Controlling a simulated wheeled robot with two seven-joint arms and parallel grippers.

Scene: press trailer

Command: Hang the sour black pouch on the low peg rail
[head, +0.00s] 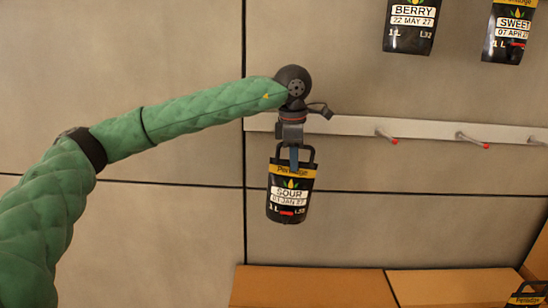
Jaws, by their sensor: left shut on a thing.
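The sour black pouch (290,193) hangs upright below my left gripper (293,152), with a yellow band and a white SOUR label facing me. My left gripper is shut on the pouch's handle at its top. The low peg rail (350,125) is a pale strip across the wall behind, with red-tipped pegs (387,137) to the right of the gripper. The visible pegs are empty. The gripper and wrist cover the left part of the rail, so a peg there cannot be seen. My right gripper is not in view.
Above the rail, a BERRY pouch (411,28) and a SWEET pouch (507,35) hang at the top right. Cardboard boxes (315,287) stand along the bottom, and another black pouch (524,297) shows at the bottom right corner. The wall below the rail is clear.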

